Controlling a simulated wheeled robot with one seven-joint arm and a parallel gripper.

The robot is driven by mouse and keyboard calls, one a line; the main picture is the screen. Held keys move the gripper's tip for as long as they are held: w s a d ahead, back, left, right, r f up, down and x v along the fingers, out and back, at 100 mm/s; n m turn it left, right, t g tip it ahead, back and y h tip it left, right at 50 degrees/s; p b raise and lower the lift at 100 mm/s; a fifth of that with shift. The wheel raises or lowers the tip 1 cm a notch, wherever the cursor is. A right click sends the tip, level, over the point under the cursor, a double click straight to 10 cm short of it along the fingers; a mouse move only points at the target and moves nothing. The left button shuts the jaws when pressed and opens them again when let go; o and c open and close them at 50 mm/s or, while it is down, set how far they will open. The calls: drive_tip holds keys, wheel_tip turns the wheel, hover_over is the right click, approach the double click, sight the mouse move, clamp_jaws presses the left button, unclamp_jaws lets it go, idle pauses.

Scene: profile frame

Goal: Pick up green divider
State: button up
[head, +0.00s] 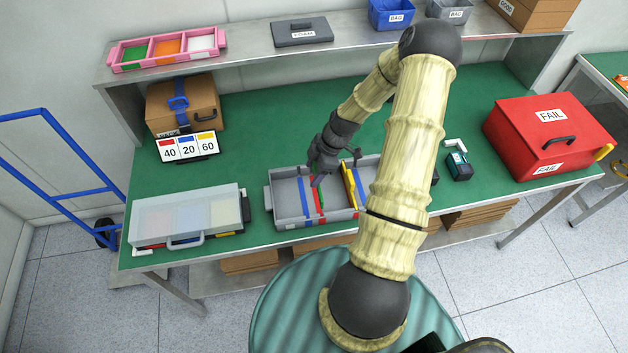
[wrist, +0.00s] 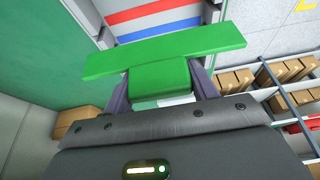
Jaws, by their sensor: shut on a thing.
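The green divider (wrist: 165,45) is a flat T-shaped piece in the wrist view. My gripper (wrist: 161,85) is shut on its narrower stem, with a dark finger at each side. In the head view my gripper (head: 318,178) is over the left half of the grey tray (head: 285,178), and the divider is mostly hidden by it. The tray has blue (head: 305,195), red (head: 318,201) and yellow (head: 348,185) dividers across it. In the wrist view blue and red strips lie beyond the green piece. I cannot tell its exact height above the tray.
A clear-lidded case (head: 185,215) stands left of the tray, with a 40-20-60 sign (head: 187,148) behind it. A red FAIL box (head: 545,138) stands at the right. A shelf (head: 250,52) runs along the back. Green tabletop (head: 240,130) is bare behind the tray.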

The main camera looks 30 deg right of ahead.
drive_tip(key=shift+r, duration=0.9)
drive_tip(key=shift+s, duration=0.1)
